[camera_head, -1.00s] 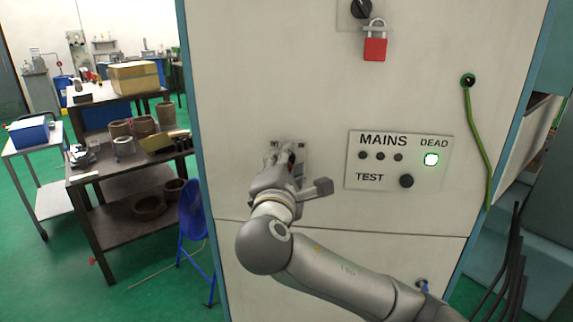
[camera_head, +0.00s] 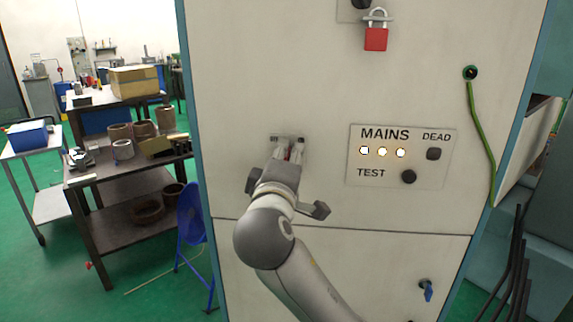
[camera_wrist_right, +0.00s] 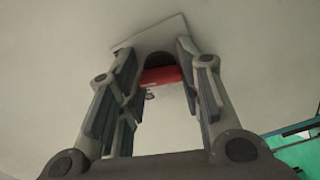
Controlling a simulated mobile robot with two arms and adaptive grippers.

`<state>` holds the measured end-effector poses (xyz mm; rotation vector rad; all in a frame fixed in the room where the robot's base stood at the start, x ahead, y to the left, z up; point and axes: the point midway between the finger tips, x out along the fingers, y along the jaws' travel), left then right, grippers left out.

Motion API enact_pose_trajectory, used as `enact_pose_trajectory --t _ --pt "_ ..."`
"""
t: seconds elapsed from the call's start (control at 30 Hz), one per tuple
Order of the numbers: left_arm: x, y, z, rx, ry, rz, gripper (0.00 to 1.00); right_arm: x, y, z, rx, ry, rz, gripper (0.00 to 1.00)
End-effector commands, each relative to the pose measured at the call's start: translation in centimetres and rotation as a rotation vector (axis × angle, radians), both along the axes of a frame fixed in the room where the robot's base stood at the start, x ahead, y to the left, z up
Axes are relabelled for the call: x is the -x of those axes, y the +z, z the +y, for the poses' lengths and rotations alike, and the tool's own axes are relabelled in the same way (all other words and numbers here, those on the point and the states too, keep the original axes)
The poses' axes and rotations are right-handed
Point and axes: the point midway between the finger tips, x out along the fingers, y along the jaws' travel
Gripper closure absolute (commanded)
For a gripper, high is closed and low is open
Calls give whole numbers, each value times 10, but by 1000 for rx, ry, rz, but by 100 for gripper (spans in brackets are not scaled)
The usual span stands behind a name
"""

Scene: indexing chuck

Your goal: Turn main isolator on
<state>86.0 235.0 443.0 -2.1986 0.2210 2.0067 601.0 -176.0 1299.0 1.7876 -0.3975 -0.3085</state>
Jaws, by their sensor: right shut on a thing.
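The main isolator's plate (camera_head: 290,137) is on the pale cabinet front, left of the MAINS panel. It also shows in the wrist view (camera_wrist_right: 152,33). My right gripper (camera_head: 290,150) is at the isolator, with its fingers on either side of the red handle (camera_wrist_right: 161,75) and shut on it. The fingers hide most of the handle and its markings in the head view. On the MAINS panel (camera_head: 403,184), the three mains lamps (camera_head: 382,152) are lit and the DEAD lamp (camera_head: 433,154) is dark. My left gripper is not in view.
A red padlock (camera_head: 376,38) hangs at the cabinet's top. A TEST button (camera_head: 409,177) is on the panel, with a green cable (camera_head: 479,125) to its right.

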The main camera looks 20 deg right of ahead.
Motion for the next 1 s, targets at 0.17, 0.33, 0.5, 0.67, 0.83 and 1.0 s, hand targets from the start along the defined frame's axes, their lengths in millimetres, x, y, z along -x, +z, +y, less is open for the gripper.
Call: enact_pose_trajectory --t 0.17,0.33,0.5,0.67,0.83,1.0 --pt "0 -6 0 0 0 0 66 0 -4 1 -117 2 -47 90" --pt "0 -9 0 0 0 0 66 0 -3 1 -195 1 -84 90" --pt "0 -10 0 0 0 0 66 0 -3 1 -240 1 -107 90" --pt "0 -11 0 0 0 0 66 0 -3 1 -259 0 -116 90" --pt "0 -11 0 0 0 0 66 0 -3 1 -265 -1 -118 90" --pt "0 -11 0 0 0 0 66 0 -3 1 -265 -1 -118 90"
